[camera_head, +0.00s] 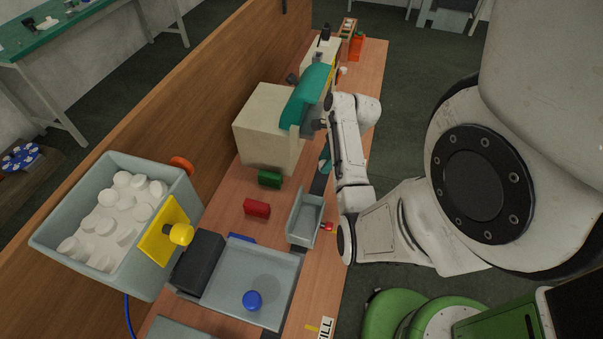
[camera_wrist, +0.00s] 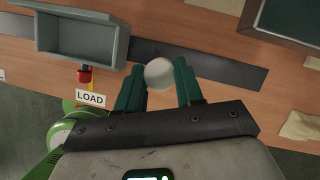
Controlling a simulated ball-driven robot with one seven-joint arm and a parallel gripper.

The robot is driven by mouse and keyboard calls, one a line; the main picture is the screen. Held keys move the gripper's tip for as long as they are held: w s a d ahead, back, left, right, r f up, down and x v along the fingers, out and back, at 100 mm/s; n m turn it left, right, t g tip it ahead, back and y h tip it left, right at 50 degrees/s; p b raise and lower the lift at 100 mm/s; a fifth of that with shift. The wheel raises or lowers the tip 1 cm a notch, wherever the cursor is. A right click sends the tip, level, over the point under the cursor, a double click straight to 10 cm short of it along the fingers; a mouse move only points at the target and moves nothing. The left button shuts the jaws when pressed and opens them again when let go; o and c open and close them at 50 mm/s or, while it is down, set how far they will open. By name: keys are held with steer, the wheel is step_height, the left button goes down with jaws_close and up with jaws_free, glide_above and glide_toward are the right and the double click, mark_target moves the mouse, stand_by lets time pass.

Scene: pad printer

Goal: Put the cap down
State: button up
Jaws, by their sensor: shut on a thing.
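A round white cap (camera_wrist: 159,73) sits between the two green fingers of my gripper (camera_wrist: 160,85) in the wrist view. My gripper is shut on it, over the dark strip (camera_wrist: 215,68) on the wooden bench. I cannot tell how high the cap is above the strip. In the head view, my gripper (camera_head: 325,160) is beside the front of the beige and teal machine, and the cap in it is hidden.
A grey tray (camera_wrist: 122,48) with a red button (camera_wrist: 85,75) and LOAD label (camera_wrist: 90,98) lies left. In the head view, a bin (camera_head: 60,215) holds several white caps. Red (camera_head: 257,209) and green (camera_head: 269,178) blocks lie near the machine (camera_head: 265,135).

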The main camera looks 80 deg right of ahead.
glide_above(298, 187)
steer(key=s, duration=0.2)
steer(key=f, duration=0.6)
steer(key=shift+w+d+f, duration=0.15)
steer(key=shift+w+f, duration=0.1)
steer(key=shift+f, duration=0.15)
steer(key=shift+w+f, duration=0.1)
steer(key=shift+f, duration=1.55)
steer(key=shift+f, duration=0.2)
steer(key=o, duration=1)
